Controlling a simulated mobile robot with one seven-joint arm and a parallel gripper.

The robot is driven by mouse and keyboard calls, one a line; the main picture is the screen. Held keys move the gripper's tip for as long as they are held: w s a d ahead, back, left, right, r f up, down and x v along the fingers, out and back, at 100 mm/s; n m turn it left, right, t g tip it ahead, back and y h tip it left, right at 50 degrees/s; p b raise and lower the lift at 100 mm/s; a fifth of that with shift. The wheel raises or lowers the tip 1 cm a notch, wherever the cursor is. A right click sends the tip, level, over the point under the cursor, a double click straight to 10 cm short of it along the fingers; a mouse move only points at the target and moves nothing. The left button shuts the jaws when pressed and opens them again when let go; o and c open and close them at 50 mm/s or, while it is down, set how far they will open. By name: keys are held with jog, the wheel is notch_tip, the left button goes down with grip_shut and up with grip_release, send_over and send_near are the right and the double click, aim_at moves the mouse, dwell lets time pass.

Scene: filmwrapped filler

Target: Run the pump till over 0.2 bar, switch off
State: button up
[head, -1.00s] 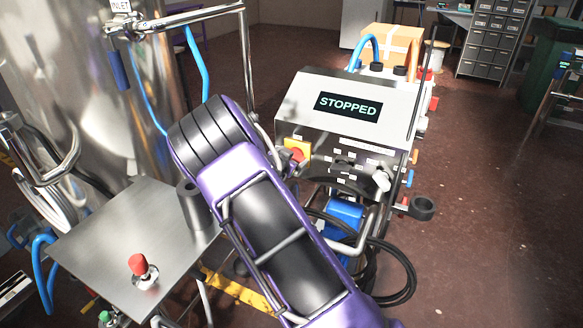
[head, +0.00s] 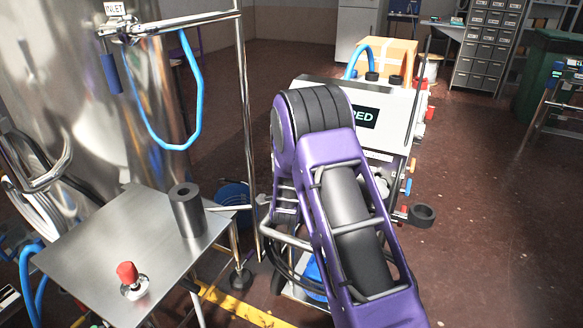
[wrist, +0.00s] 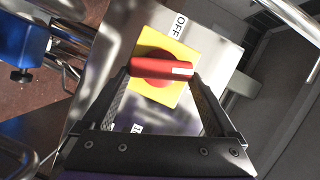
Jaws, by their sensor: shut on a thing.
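The pump unit (head: 398,100) has a sloped steel panel and a dark display (head: 364,118). Only the ending "PED" of the display's green text shows; my arm hides the rest. In the wrist view, a red rotary switch handle (wrist: 162,69) sits on a yellow square plate (wrist: 158,44). The handle lies crosswise in the picture, with a white mark near its right end. An "OFF" label (wrist: 180,25) is above the plate; another label below is partly hidden. My gripper (wrist: 162,75) is shut on the handle, one finger at each end. No pressure reading is legible.
A steel table (head: 90,250) at left bears a dark cylinder (head: 187,212) and a red knob (head: 128,273). A large steel tank (head: 60,85) with a blue hose (head: 165,145) stands behind it. A cardboard box (head: 388,55) is behind the pump.

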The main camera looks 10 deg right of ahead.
jog(key=shift+f+m+t, duration=0.15)
jog(key=shift+m+t, duration=0.35)
jog(key=shift+m, duration=0.5)
jog(key=o, duration=1)
jog(key=f+v, duration=0.1)
jog(key=v, duration=1.6)
jog(key=shift+s+r, duration=0.2)
jog(key=shift+r, duration=0.25)
